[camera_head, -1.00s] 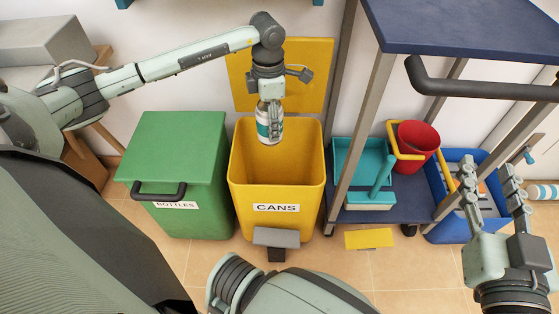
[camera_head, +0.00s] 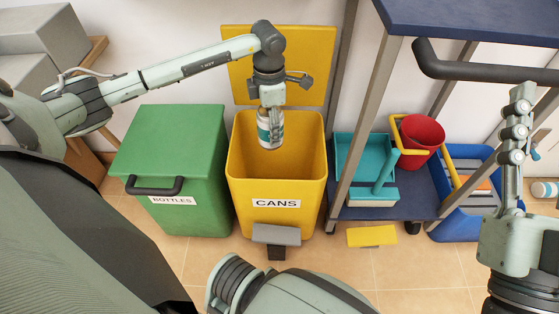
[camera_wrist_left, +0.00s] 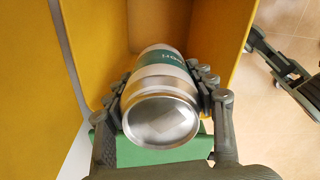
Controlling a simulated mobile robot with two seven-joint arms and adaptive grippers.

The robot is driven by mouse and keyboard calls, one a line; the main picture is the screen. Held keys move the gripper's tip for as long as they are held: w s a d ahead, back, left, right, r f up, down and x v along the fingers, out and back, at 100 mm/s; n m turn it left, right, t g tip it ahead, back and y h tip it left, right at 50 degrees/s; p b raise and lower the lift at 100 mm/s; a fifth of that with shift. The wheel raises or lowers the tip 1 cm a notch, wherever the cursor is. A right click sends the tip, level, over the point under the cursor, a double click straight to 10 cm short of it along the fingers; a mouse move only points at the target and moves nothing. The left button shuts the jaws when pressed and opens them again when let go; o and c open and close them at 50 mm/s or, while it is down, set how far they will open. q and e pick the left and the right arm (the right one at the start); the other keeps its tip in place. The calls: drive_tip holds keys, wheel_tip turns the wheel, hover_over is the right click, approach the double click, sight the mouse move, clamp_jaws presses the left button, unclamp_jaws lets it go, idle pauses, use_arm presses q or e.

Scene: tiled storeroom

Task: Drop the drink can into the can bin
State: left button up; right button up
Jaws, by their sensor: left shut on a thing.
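The drink can (camera_head: 270,129), silver-white with a teal band, hangs roughly upright in my left gripper (camera_head: 268,112). The left wrist view shows the can (camera_wrist_left: 162,98) between both fingers, its round metal end facing the camera. The yellow can bin (camera_head: 277,203), labelled CANS, stands open with its yellow lid (camera_head: 282,62) raised against the wall. The can is over the bin's mouth, with its lower end around rim height; I cannot tell exactly how deep. My right gripper (camera_head: 520,105) is far right, empty, seen edge-on, so its opening is unclear.
A closed green BOTTLES bin (camera_head: 170,150) stands left of the can bin. To the right, a blue trolley (camera_head: 470,22) carries a teal dustpan tray (camera_head: 350,150) and red bucket (camera_head: 421,140). A blue crate (camera_head: 460,222) stands further right.

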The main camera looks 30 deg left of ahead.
use_arm(q)
drive_tip(key=o, duration=0.9)
drive_tip(key=shift+c, duration=0.2)
drive_tip(key=shift+r, duration=0.1)
wheel_tip(320, 180, up, 7)
drive_tip(key=shift+r, duration=0.15)
